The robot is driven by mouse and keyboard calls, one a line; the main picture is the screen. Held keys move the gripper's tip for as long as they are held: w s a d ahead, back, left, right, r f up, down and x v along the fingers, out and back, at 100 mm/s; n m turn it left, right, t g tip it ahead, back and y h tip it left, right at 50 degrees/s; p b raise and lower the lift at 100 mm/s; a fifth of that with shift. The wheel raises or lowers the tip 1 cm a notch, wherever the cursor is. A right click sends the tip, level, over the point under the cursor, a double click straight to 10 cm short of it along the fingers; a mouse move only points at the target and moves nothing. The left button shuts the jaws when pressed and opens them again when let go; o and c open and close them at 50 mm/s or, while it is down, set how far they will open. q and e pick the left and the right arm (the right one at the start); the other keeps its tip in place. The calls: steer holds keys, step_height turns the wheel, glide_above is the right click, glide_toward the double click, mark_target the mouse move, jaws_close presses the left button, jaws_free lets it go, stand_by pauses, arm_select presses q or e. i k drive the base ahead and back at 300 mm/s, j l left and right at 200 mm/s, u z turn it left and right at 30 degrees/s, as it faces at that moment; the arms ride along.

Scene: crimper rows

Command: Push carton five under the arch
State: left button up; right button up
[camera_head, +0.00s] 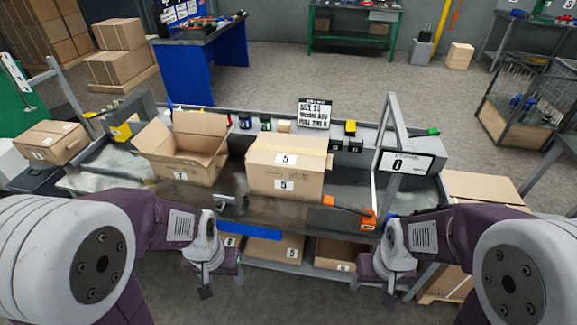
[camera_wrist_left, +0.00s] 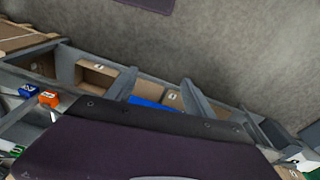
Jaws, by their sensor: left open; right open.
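Carton five (camera_head: 286,172), a closed, taped brown box marked 5, sits on the middle of the workbench. The arch (camera_head: 389,112) is a grey metal frame standing over the bench to the right of the carton, with a display (camera_head: 406,163) reading 0. The carton is left of the arch and apart from it. My left gripper (camera_head: 206,290) hangs open and empty, low in front of the bench, left of the carton. My right gripper (camera_head: 390,296) hangs open and empty in front of the bench near the arch. Neither touches the carton.
An open carton (camera_head: 180,158) marked 7 stands left of carton five. An orange-handled tool (camera_head: 345,206) lies near the front edge, between carton and arch. Small jars (camera_head: 245,121) and a sign (camera_head: 314,112) line the back. Boxes (camera_head: 275,250) fill the shelf below, also in the left wrist view (camera_wrist_left: 97,75).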

mark_target(279, 165)
steer(key=i+j+z, duration=0.35)
steer(key=i+j, duration=0.15)
steer(key=i+j+z, duration=0.35)
steer(key=i+j, duration=0.25)
